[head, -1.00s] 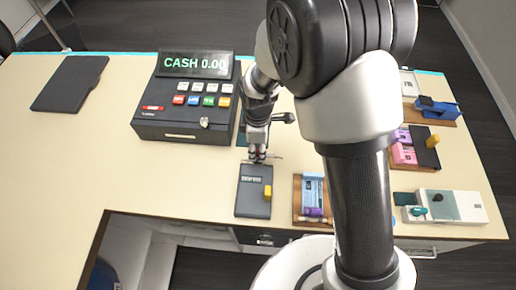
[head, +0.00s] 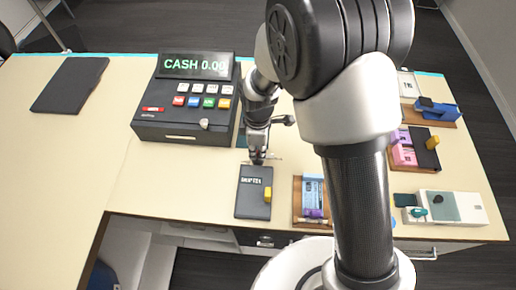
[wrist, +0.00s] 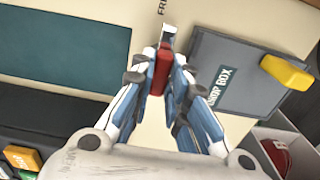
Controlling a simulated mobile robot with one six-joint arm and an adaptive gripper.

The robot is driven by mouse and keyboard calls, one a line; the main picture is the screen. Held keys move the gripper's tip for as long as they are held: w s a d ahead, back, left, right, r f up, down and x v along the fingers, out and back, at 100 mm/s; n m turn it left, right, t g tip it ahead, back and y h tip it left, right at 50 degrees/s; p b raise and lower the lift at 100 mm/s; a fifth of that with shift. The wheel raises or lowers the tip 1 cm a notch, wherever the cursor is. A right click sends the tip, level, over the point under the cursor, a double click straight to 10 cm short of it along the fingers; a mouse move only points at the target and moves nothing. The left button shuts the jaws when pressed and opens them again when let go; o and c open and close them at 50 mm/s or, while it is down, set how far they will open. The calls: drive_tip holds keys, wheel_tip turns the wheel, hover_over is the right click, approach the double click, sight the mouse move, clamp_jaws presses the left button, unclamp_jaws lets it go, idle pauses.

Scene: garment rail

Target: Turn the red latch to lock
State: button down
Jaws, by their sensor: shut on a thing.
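The red latch (wrist: 161,72) shows in the wrist view as a narrow red piece with a pale metal end at the top. My gripper (wrist: 160,88) has its two fingers closed around the red piece, one on each side. In the head view my gripper (head: 257,158) is low over the counter, just behind the grey drop box (head: 253,198). The latch is mostly hidden there; only a thin bar shows beside the fingertips. The latch's mount and its exact angle are hard to make out.
The drop box with its yellow knob (wrist: 287,72) is close to my fingers on the right. The cash register (head: 187,128) stands to the left, with a dark teal panel (wrist: 65,52) near it. Small devices, including a blue one (head: 438,110), are at the right.

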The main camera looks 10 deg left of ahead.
drive_tip(key=shift+m, duration=0.3)
drive_tip(key=m, duration=0.3)
drive_tip(key=shift+m, duration=0.3)
drive_tip(key=m, duration=0.9)
drive_tip(key=shift+m, duration=2.3)
drive_tip(key=c, duration=1.6)
unclamp_jaws()
drive_tip(key=shift+o, duration=0.2)
